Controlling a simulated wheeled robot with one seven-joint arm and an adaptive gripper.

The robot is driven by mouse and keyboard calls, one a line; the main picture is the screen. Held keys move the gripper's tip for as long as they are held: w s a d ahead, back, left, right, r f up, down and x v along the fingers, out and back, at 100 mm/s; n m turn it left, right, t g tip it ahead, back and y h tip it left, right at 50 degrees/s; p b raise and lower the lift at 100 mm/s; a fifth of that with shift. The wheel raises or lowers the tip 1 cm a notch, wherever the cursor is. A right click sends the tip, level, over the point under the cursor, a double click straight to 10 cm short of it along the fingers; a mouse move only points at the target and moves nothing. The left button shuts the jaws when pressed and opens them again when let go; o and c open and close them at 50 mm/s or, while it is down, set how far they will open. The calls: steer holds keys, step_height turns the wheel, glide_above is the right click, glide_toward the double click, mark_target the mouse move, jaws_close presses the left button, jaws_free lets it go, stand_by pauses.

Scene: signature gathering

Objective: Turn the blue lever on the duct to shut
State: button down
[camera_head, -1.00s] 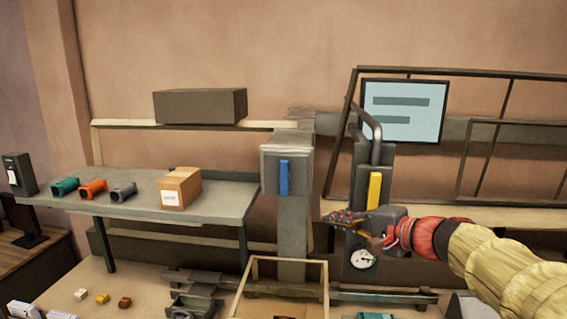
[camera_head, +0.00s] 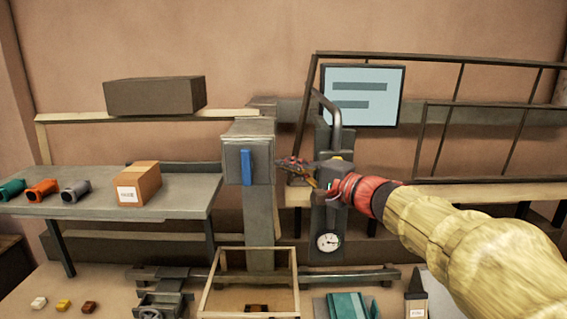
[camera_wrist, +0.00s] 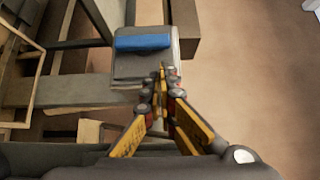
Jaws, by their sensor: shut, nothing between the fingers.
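The blue lever (camera_head: 247,167) is a flat upright bar on the front of the grey box on the duct (camera_head: 259,220), left of my gripper in the head view. In the wrist view the blue lever (camera_wrist: 143,42) lies across the upper part of the grey box (camera_wrist: 143,68). My gripper (camera_head: 283,162) is shut and empty, its tips a short way right of the box. In the wrist view my gripper (camera_wrist: 162,72) has its fingertips together near the box's lower right edge, apart from the lever. Whether the tips touch the box I cannot tell.
A grey column with a gauge (camera_head: 328,242) stands behind my wrist, its yellow part mostly hidden. A wooden-framed bin (camera_head: 204,299) stands below the duct. A shelf (camera_head: 185,196) with a carton (camera_head: 139,184) is at left. A screen (camera_head: 361,95) hangs at upper right.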

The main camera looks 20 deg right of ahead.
mark_target(247, 166)
steer(key=p+x, duration=0.2)
steer(key=x, duration=0.6)
steer(key=shift+d+r, duration=0.1)
steer(key=shift+r, duration=0.05)
